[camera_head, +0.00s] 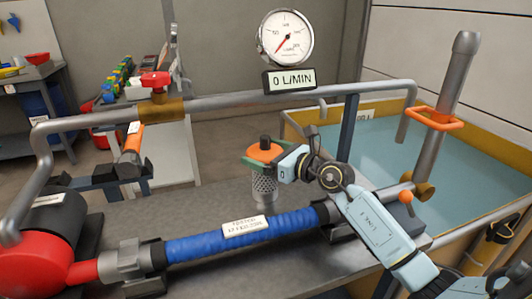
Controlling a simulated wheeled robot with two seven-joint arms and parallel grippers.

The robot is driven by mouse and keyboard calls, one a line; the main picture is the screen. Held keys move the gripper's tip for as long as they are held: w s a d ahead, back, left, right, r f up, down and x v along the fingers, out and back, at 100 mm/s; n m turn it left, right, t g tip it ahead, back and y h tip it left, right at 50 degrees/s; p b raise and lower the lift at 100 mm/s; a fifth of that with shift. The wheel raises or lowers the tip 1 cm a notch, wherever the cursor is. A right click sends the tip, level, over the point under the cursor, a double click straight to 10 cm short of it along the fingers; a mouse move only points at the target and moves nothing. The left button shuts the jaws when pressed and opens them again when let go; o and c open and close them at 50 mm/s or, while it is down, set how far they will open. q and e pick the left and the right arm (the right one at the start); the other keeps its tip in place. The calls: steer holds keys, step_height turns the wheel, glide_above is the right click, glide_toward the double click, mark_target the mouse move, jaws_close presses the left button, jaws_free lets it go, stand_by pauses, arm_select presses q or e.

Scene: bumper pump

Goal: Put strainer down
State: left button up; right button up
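The strainer (264,190) is a grey mesh cylinder under an orange cap with a dark knob on top. It is upright in the middle of the head view, behind the blue hose. My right gripper (276,157) reaches in from the lower right and is shut on the strainer at its orange cap. The fingertips are partly hidden by the cap and the gripper body. I cannot tell whether the strainer's lower end touches the bench (205,200). My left gripper is not in view.
The blue hose (205,243) with a white label crosses the front of the bench. A pipe (220,103) with a red-handled valve (155,82) runs behind, below a gauge (285,38) and a 0 L/MIN display (289,80). A water tank (450,165) stands at right.

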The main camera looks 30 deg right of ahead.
steer(key=shift+r, duration=0.2)
steer(key=shift+s+d, duration=0.1)
steer(key=shift+s, duration=0.2)
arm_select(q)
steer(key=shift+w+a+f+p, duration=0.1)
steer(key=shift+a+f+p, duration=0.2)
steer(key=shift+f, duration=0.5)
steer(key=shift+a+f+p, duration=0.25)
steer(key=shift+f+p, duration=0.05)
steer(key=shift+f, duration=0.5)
arm_select(e)
steer(key=shift+v, duration=5.7)
